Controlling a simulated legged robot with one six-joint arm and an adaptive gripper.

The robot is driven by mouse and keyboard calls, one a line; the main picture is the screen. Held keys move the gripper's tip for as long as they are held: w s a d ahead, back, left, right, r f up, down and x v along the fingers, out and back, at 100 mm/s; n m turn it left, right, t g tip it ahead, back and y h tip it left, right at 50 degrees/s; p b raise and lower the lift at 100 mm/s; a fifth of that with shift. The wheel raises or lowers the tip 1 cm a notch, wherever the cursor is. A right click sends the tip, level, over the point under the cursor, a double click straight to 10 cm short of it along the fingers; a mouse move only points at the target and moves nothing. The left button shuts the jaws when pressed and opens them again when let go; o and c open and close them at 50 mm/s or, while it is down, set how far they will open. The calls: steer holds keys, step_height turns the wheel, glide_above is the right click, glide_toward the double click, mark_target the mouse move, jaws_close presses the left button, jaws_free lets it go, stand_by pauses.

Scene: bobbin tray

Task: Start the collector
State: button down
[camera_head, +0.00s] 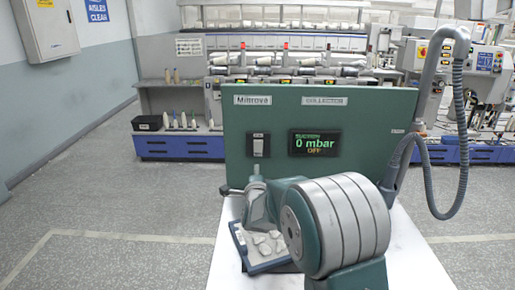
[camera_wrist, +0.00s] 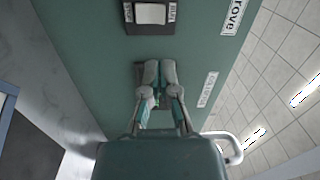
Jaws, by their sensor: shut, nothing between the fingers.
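The green collector panel (camera_head: 300,110) stands upright on a white table. It carries a pale rocker switch (camera_head: 259,146) in a dark frame, also at the top of the wrist view (camera_wrist: 150,13). Right of it, a display (camera_head: 315,143) reads suction 0 mbar, OFF. My gripper (camera_head: 257,168) shows partly below the switch in the head view. In the wrist view my gripper (camera_wrist: 155,65) has its fingers together and empty, pointing towards the panel. There they cover part of a dark rectangle, likely the display. Contact with the panel cannot be told.
A blue-edged tray (camera_head: 241,245) with pale lumps lies on the white table (camera_head: 225,262), partly behind my arm. A grey hose (camera_head: 461,140) curves down at the panel's right. Textile machinery (camera_head: 290,70) stands behind. Grey floor at left is clear.

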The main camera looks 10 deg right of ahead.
mark_target(258, 143)
steer(key=shift+w+f+m+t+h, duration=0.3)
steer(key=shift+w+f+m+h, duration=0.15)
steer(key=shift+f+m, duration=0.2)
steer(key=shift+d, duration=0.1)
steer(key=x, duration=1.4)
